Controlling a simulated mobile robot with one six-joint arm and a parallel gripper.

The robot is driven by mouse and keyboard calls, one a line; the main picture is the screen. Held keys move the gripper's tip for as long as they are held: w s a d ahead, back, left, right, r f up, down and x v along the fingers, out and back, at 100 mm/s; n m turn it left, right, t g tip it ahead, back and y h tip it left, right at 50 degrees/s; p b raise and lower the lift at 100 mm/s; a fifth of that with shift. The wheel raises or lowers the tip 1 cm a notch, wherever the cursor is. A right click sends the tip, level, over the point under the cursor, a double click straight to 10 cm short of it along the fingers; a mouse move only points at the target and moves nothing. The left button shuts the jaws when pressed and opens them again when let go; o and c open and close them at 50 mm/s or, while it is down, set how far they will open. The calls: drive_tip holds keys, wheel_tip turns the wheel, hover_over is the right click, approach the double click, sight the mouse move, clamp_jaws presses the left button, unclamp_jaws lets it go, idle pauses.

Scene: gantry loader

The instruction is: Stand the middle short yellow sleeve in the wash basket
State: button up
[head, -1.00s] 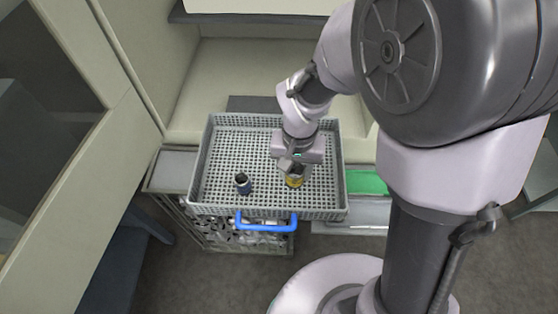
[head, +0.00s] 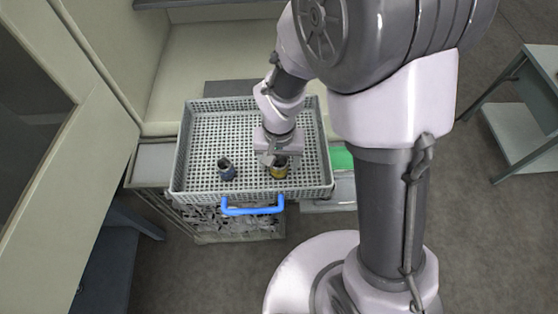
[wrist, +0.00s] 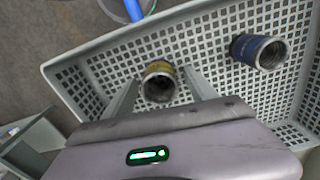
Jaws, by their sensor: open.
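A short yellow sleeve (head: 279,171) stands upright on the floor of the grey wash basket (head: 250,194), near its front side and right of centre. In the wrist view the yellow sleeve (wrist: 158,72) shows its dark open end between the two fingers. My gripper (head: 273,160) is open and low over the basket, with a finger on either side of the sleeve. In the wrist view my gripper (wrist: 160,84) shows gaps beside the sleeve. I cannot tell whether either finger touches it.
The back of the basket is free. A grey-green table (head: 540,95) stands at far right.

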wheel_tip(320, 180, up, 16)
drive_tip(key=d+f+p, duration=0.1)
drive_tip(key=p, duration=0.2)
wheel_tip(320, 180, up, 8)
drive_tip(key=m+t+y, duration=0.1)
drive_tip(key=m+t, duration=0.1)
drive_tip(key=t, duration=0.1)
hover_over(283, 161)
drive_tip(key=s+d, duration=0.4)
drive_tip(key=s+d+r+t+y, duration=0.1)
drive_tip(key=s+d+r+t, duration=0.15)
drive_tip(key=s+r, duration=0.35)
wheel_tip(283, 161, down, 20)
drive_tip(key=b, duration=1.8)
drive_tip(key=shift+s+a+m, duration=0.4)
drive_tip(key=shift+b, duration=0.3)
